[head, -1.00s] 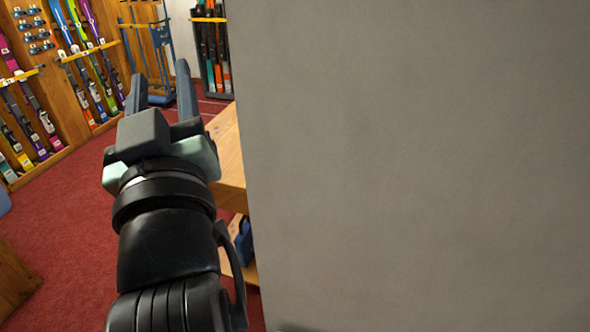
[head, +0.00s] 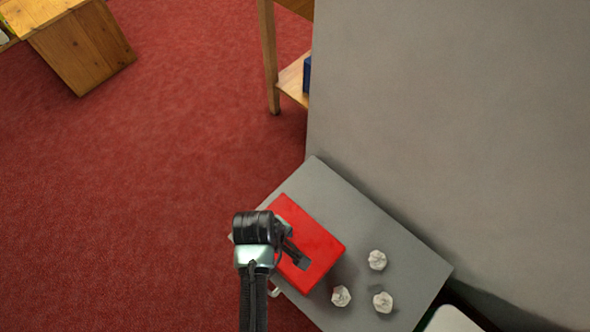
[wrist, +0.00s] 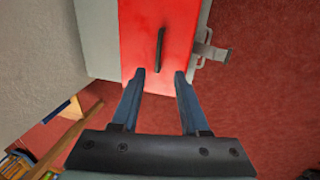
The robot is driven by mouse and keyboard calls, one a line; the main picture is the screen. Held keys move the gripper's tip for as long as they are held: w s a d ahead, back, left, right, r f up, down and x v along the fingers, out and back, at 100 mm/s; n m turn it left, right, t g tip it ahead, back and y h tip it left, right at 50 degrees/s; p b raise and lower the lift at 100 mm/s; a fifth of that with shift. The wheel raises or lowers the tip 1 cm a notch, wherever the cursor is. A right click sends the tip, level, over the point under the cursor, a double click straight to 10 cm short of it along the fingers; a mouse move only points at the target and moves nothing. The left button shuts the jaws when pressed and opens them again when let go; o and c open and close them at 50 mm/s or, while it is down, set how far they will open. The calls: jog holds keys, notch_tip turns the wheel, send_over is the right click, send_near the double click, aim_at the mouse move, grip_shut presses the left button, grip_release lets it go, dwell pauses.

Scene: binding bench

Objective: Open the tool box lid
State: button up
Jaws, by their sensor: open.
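The red tool box (head: 318,238) sits on a grey bench top, its lid looking closed and flat. In the wrist view the red lid (wrist: 140,30) shows with a dark bar handle (wrist: 160,48) on it. My gripper (wrist: 160,75) is open and empty, its two blue-grey fingers pointing at the lid, one to each side of the handle's near end. In the head view my gripper (head: 300,260) is over the box's top and covers part of it. Whether the fingers touch the lid, I cannot tell.
The grey bench top (head: 400,262) holds three crumpled white balls (head: 377,260) right of the box. A tall grey wall (head: 450,120) stands behind it. A light metal handle (head: 275,292) juts from the bench's front. Red carpet (head: 150,200) is clear on the left.

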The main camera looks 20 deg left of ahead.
aim_at(290, 244)
jog(key=f+b, duration=0.1)
jog(key=f, duration=0.2)
jog(key=w+f+b, duration=0.1)
jog(key=f, duration=0.3)
jog(key=w+f+b, duration=0.1)
jog(key=f+b, duration=0.1)
jog(key=f, duration=0.2)
jog(key=shift+w+d+f, duration=0.2)
jog(key=shift+d+f, duration=0.05)
jog(key=shift+d, duration=0.1)
grip_shut()
dwell(0.8)
